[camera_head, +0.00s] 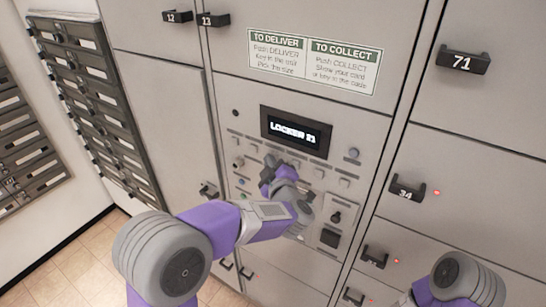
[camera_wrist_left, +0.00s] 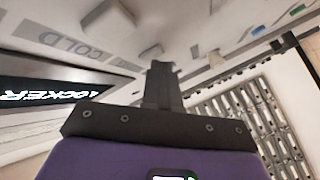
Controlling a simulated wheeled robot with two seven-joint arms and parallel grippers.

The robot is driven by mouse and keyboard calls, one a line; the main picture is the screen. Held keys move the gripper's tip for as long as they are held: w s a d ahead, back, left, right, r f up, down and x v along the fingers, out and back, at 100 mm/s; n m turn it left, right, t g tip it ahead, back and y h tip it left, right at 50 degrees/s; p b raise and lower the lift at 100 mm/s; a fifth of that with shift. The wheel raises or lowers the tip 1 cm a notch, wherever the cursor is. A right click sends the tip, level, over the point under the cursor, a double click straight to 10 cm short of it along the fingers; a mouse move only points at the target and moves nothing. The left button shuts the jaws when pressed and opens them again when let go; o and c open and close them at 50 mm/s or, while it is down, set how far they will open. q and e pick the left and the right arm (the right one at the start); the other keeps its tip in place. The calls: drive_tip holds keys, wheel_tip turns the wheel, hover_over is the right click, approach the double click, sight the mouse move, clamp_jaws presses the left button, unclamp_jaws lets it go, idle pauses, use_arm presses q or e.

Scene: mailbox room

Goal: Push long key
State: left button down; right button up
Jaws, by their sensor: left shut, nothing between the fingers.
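The locker control panel (camera_head: 247,140) carries rows of small grey keys (camera_head: 344,182), and its display (camera_head: 296,132) reads "LOCKER 21". I cannot tell which key is the long key; it may be hidden behind my gripper. My left gripper (camera_head: 268,170) is shut and empty, at the middle of the key area. In the left wrist view its closed fingers (camera_wrist_left: 162,82) point along the panel face, with a pale key (camera_wrist_left: 108,19) and a "COLD" label (camera_wrist_left: 70,44) to their left. Contact with a key cannot be made out. My right gripper is out of view.
An instruction sign (camera_head: 314,62) is above the display. Locker handles 71 (camera_head: 463,58) and 34 (camera_head: 406,188) stick out on the right. A dark mailbox bank (camera_head: 100,110) stands on the left. Part of my right arm shows at the lower right.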

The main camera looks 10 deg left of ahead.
use_arm(q)
drive_tip(key=shift+s, duration=0.1)
drive_tip(key=shift+s+a+b, duration=0.25)
drive_tip(key=shift+s+b, duration=0.05)
drive_tip(key=shift+s, duration=0.4)
drive_tip(key=s, duration=0.1)
drive_tip(key=s+a, duration=0.1)
drive_tip(key=s, duration=0.1)
drive_tip(key=s+b, duration=0.1)
drive_tip(key=shift+s+a, duration=0.35)
drive_tip(key=shift+f, duration=0.1)
idle(0.3)
